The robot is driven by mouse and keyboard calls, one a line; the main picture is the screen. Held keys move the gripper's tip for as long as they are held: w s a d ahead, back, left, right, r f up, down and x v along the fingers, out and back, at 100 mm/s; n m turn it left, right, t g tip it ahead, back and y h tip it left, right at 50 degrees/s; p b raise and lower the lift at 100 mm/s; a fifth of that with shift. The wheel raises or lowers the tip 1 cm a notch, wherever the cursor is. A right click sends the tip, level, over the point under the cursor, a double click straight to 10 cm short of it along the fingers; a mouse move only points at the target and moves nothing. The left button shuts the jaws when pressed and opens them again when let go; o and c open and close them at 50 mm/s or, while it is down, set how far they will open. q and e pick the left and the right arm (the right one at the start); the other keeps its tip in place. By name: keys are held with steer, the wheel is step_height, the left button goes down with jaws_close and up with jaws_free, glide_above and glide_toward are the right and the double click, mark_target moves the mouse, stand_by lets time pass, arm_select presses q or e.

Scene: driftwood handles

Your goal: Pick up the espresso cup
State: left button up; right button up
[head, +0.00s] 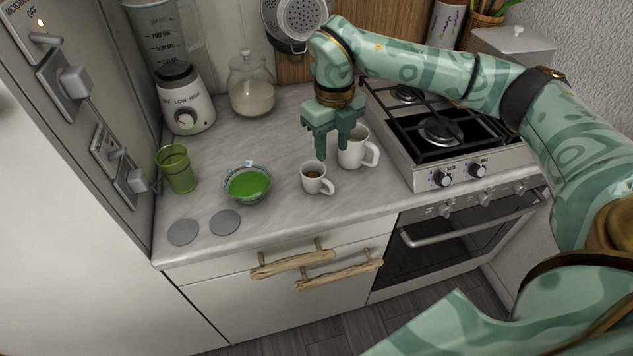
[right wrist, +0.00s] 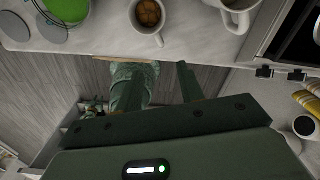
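The espresso cup (head: 312,180) is small and white, with brown contents. It stands upright on the counter, its handle to the right. It also shows at the top edge of the right wrist view (right wrist: 146,26). My right gripper (head: 331,151) points down just above and behind the cup in the head view, in front of the larger white mug (head: 353,152). Its fingers are apart with nothing visible between them, and I see no contact with the cup. My left gripper is not in view.
The larger mug stands close behind and right of the cup. A bowl with green contents (head: 247,186) and a green tumbler (head: 177,170) stand left. The gas stove (head: 443,136) is right. Two grey discs (head: 225,222) lie near the front edge, with bare counter in front of the cup.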

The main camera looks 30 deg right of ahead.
mark_target(332, 184)
step_height(332, 184, down, 8)
steer(key=shift+f+b, duration=0.1)
steer(key=shift+b, duration=0.5)
steer(key=f, duration=0.2)
steer(key=f+b, duration=0.1)
steer(key=f, duration=0.2)
steer(key=shift+s+d+f, duration=0.15)
steer(key=shift+d, duration=0.05)
jaws_close()
